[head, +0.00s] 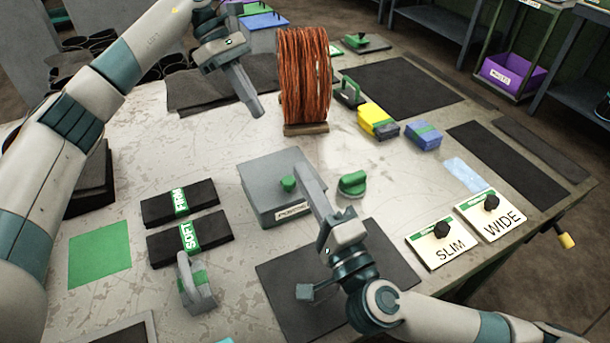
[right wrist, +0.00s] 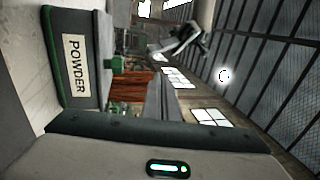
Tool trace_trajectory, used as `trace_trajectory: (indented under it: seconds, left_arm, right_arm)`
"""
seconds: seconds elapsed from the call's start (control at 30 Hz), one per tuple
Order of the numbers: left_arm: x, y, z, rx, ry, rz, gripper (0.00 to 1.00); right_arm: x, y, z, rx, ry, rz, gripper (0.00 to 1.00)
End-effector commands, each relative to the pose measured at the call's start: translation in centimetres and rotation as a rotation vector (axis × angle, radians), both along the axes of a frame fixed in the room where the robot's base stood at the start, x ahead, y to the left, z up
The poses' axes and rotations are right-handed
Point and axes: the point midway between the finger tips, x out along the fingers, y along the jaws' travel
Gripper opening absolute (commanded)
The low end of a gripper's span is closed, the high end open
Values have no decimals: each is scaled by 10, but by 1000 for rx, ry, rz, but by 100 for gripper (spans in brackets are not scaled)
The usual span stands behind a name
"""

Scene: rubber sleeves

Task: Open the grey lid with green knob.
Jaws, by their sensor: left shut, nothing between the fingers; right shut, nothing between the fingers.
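A grey box (head: 262,207) with a flat grey lid (head: 262,170) stands in the middle of the table, lid on. A green knob (head: 288,184) sits on the lid; it also shows in the right wrist view (right wrist: 117,64). The box's label (right wrist: 77,66) reads POWDER in the right wrist view. My right gripper (head: 304,170) is shut and empty, its fingers pointing up just right of the knob; I cannot tell whether they touch it. My left gripper (head: 254,110) is shut and empty above the table, behind the box.
A copper wire spool (head: 303,75) stands behind the box. A loose green knob-shaped piece (head: 352,184) lies to the right. Black FIRM (head: 160,207) and SOFT (head: 210,230) blocks lie left. SLIM (head: 442,245) and WIDE (head: 498,222) plates lie right. A dark mat (head: 275,265) lies in front.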

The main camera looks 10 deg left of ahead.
Motion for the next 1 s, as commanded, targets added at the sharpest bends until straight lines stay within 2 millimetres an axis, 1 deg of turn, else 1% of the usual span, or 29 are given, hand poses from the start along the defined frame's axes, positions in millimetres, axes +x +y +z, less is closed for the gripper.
trace_trajectory:
  seconds: [0.4, 0.6, 0.8, 1.0]
  left_arm:
    - [0, 0, 0, 0, 0, 0, 0]
    - [0, 0, 0, 0, 0, 0, 0]
    - [0, 0, 0, 0, 0, 0, 0]
    - [0, 0, 0, 0, 0, 0, 0]
  right_arm:
    - [57, 39, 17, 0, -4, 0, 0]
    - [82, 55, 24, 0, -1, 0, 0]
    - [94, 64, 27, 0, -2, 1, 0]
    - [98, 66, 27, -1, 1, 0, 0]
